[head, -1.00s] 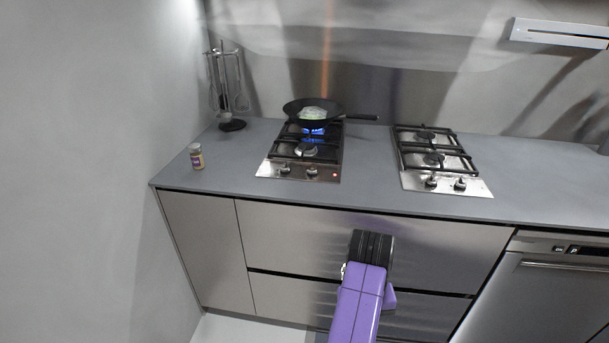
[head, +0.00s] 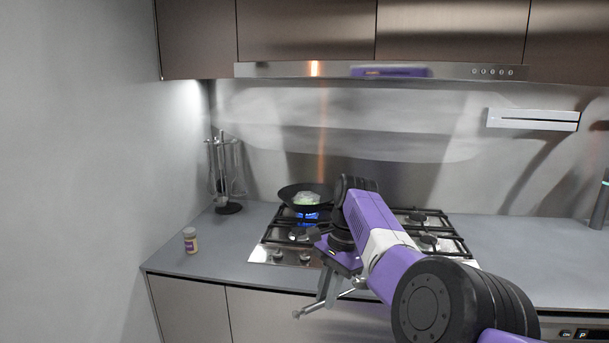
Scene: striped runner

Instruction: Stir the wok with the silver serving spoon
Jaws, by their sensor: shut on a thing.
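The black wok (head: 292,197) sits on the back burner of the left hob, over a blue flame. Pale whitish-green food (head: 308,199) lies in it. My gripper (head: 328,299) is in front of the counter edge, below and nearer than the wok, apart from it. It is shut on a thin silver rod-like thing, which seems to be the silver serving spoon (head: 307,311), lying across the fingers. My purple arm hides the wok's handle and part of the hobs.
A utensil stand (head: 228,208) with hanging tools is in the back left corner by the wall. A small jar (head: 190,240) stands at the front left of the grey counter (head: 225,253). A range hood (head: 300,69) hangs above.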

